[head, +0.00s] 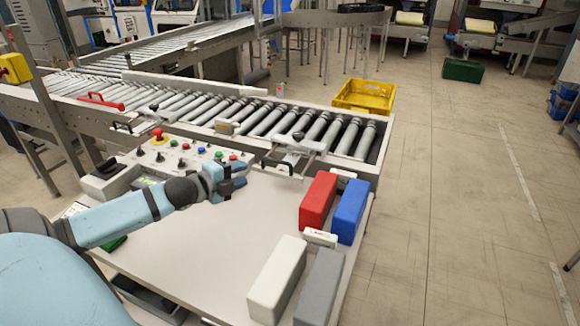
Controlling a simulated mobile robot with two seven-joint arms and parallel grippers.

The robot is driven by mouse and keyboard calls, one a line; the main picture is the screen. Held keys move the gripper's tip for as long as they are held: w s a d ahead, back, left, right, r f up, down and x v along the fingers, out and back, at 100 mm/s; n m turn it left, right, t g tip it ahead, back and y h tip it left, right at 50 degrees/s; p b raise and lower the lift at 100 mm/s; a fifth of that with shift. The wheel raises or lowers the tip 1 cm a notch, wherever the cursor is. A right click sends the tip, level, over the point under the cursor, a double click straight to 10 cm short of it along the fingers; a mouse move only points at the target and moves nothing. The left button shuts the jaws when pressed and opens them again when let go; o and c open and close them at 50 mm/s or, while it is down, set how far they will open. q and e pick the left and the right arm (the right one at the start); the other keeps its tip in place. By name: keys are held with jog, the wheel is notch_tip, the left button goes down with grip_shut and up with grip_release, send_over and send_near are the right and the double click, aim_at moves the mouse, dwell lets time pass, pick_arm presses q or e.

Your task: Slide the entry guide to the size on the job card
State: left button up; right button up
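My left gripper (238,176) is above the far part of the light table, just in front of the control panel. Its dark fingers appear apart, with nothing between them. A metal bracket with a dark handle (277,167) stands at the near edge of the roller conveyor, right of the gripper and apart from it. It may be the entry guide, but I cannot tell for sure. A white sheet (75,210) shows partly behind my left arm. I cannot read it or tell whether it is the job card. My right gripper is not in view.
The control panel (180,150) has several coloured buttons. Red (318,200), blue (348,210), white (277,278) and grey (320,290) blocks stand at the table's right. A yellow crate (364,97) is behind the roller conveyor (257,113). The table's middle is clear.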

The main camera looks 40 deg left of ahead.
aim_at(275, 162)
pick_arm(q)
jog(key=x, duration=1.3)
jog(key=shift+w, duration=0.25)
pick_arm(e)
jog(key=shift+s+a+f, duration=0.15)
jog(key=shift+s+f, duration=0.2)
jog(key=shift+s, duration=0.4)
pick_arm(q)
grip_shut()
